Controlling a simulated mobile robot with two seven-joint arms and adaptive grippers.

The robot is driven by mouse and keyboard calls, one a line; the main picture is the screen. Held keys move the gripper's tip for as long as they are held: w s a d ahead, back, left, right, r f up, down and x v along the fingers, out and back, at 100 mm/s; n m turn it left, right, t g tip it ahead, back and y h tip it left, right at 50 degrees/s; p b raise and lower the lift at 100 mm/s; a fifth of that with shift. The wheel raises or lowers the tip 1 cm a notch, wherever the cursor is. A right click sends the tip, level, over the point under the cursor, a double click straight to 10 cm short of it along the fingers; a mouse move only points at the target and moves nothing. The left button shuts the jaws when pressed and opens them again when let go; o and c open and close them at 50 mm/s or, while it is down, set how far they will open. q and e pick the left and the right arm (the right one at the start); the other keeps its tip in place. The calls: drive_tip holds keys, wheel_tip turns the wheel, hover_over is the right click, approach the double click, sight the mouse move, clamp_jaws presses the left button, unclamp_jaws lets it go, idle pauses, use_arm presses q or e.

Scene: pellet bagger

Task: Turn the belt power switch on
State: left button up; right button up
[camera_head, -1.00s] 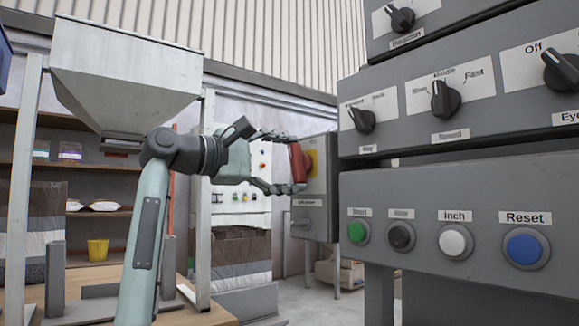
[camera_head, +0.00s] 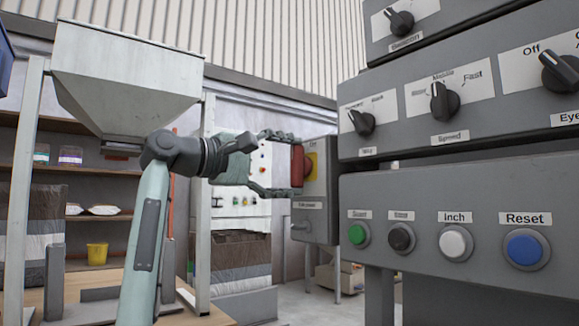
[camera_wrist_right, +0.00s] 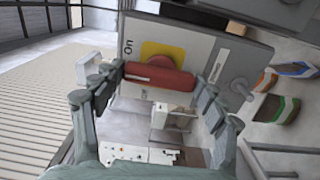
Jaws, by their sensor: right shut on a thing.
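The belt power switch is a red handle (camera_head: 297,166) on a yellow plate (camera_head: 311,166), on the front of a grey box (camera_head: 320,188). My right gripper (camera_head: 284,165) is shut on the red handle, with fingers above and below it. In the right wrist view, the handle (camera_wrist_right: 160,76) lies between the fingertips (camera_wrist_right: 163,84), across the yellow plate (camera_wrist_right: 164,52). An "On" label (camera_wrist_right: 128,47) sits near one end of the handle. In the head view the handle stands about upright, its upper end towards the label at the top. My left gripper is not in view.
A grey control panel (camera_head: 370,195) with knobs and several buttons stands close on the right. A hopper (camera_head: 125,75) on a frame stands at the left, before shelves. A second panel (camera_head: 240,200) is behind my gripper. A lower knob (camera_wrist_right: 240,86) sticks out of the switch box.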

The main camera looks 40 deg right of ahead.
drive_tip(key=o, duration=1.2)
drive_tip(key=shift+c, duration=0.2)
drive_tip(key=shift+a, duration=0.15)
drive_tip(key=w+a, duration=0.1)
drive_tip(key=a, duration=1)
drive_tip(key=shift+w+a, duration=0.15)
drive_tip(key=shift+a, duration=0.2)
